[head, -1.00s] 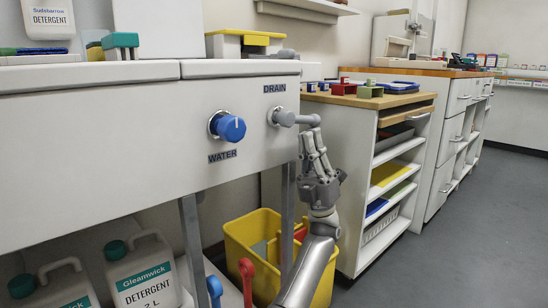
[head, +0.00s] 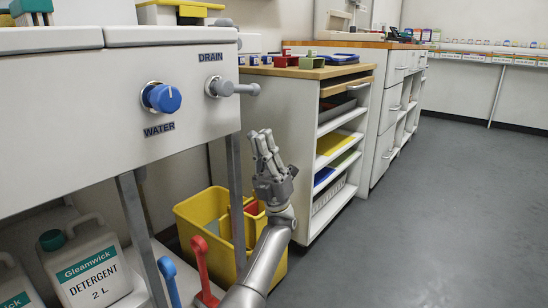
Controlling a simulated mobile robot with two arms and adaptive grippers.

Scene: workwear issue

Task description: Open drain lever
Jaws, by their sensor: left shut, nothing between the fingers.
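The drain lever (head: 234,88) is a grey handle on a round hub on the front panel of the white sink unit (head: 70,125), under the DRAIN label. Its arm points right, roughly level, and ends in a small knob. My left gripper (head: 262,136) is below and right of the lever, apart from it, with its fingers pointing up. The fingers are together with nothing between them. My right gripper is not in view.
A blue WATER knob (head: 161,97) is left of the lever. Below are a yellow bucket (head: 205,215), red and blue handles, and a Gleamwick detergent jug (head: 88,265). A wood-topped shelf unit (head: 300,72) stands behind my gripper. The grey floor (head: 430,200) at right is clear.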

